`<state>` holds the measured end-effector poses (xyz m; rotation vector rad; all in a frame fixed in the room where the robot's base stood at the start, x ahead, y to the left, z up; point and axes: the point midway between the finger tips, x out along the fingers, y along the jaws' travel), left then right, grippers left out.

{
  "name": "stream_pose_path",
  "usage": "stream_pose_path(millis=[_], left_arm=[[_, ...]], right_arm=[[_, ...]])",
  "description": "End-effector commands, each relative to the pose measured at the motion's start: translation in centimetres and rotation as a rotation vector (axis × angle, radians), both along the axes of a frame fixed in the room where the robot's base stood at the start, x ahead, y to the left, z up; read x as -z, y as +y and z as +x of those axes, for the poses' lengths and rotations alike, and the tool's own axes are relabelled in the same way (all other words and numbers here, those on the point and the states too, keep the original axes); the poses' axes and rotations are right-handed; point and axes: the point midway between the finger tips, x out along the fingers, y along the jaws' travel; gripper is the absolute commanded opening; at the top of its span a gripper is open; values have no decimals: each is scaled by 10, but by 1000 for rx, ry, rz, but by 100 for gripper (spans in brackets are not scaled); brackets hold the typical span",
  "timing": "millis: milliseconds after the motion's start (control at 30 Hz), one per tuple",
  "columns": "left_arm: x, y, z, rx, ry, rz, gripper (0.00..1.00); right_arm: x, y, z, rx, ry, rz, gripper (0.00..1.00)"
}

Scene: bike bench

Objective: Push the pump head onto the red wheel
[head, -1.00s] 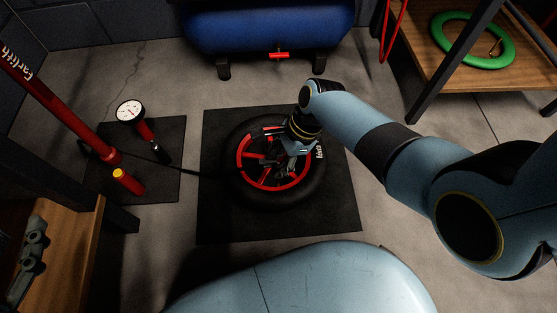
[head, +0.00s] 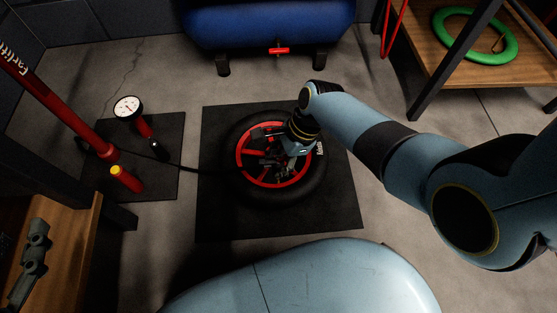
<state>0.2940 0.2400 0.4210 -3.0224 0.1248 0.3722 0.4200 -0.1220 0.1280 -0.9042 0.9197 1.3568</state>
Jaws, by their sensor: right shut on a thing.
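The red wheel (head: 243,155), with a red rim and black tyre, lies flat on a black mat in the middle of the head view. My right gripper (head: 268,163) points down over the wheel's hub and spokes. It is shut on a small dark thing, apparently the pump head, which is mostly hidden by the gripper. The black hose (head: 190,168) runs from the red floor pump (head: 75,127) at the left across the tyre toward the gripper. The valve cannot be made out. My left gripper is not in view.
The pump and its round white gauge (head: 128,107) are on a smaller mat (head: 165,130). A blue tank (head: 265,25) stands behind. A wooden bench (head: 65,235) is at lower left, and a shelf with a green ring (head: 508,45) at upper right. The floor between is clear.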

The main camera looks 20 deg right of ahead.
Motion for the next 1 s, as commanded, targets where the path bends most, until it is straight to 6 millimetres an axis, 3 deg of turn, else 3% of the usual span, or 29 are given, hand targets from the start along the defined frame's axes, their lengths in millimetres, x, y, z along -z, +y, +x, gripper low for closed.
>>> stream_pose_path(millis=[367,400,567,867,1000], left_arm=[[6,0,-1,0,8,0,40],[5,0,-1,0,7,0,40],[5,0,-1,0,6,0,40],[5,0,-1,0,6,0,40],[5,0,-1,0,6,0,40]], right_arm=[[8,0,0,0,0,0,0],[7,0,0,0,-1,0,35],[7,0,0,0,-1,0,56],[6,-1,0,0,0,0,57],[-3,-5,0,1,-2,-1,57]])
